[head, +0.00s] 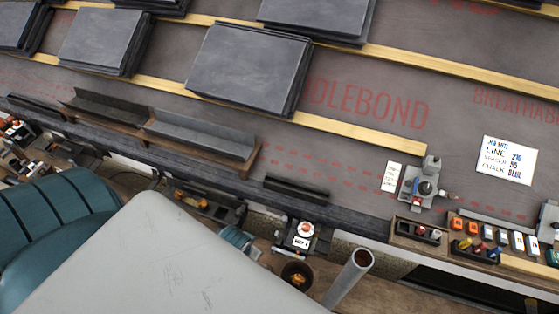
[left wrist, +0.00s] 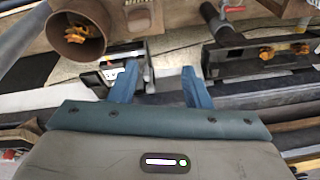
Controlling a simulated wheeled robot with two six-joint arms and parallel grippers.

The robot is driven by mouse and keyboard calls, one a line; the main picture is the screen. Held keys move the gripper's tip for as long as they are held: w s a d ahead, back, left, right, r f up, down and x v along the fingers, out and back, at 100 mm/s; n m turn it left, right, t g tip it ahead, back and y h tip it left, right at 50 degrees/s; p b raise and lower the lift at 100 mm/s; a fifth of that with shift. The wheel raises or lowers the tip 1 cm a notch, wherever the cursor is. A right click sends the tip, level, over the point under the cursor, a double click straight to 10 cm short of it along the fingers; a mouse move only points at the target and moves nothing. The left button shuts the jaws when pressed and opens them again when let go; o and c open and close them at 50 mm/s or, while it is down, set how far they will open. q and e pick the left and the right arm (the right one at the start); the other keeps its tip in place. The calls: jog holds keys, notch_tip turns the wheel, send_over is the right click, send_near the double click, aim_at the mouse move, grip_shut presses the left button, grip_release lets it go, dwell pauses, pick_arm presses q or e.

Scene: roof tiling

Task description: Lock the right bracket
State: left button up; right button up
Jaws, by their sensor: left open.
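The right bracket (head: 303,237) is a dark fixture at the eave with a white label and an orange-and-white round part on top. In the left wrist view it is the dark block with a white label (left wrist: 108,74), partly behind a finger. My left gripper (left wrist: 160,85) is open and empty, its two blue fingers apart, with the bracket close to the left finger. I cannot tell whether they touch. Another dark bracket (head: 198,203) with orange knobs lies to the left; it also shows in the left wrist view (left wrist: 255,58). My right gripper is out of view.
A brown cup (head: 297,274) with orange pieces and a grey pipe (head: 348,278) stand close to the right bracket. Slates (head: 248,65) lie on battens above. A parts tray (head: 418,233) and a note card (head: 507,160) are at the right.

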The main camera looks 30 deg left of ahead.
pick_arm(q)
notch_tip(320, 180, up, 7)
jog(key=w+n, duration=0.2)
jog(key=n, duration=0.1)
jog(key=n+g+y+p, duration=0.1)
jog(key=n+g+y, duration=0.25)
jog(key=n, duration=1.45)
send_near(277, 233)
jog(key=x, duration=0.8)
jog(key=shift+a+f, duration=0.1)
jog(key=shift+f, duration=0.1)
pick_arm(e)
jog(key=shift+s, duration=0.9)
pick_arm(q)
grip_shut()
jog(key=shift+s, duration=0.1)
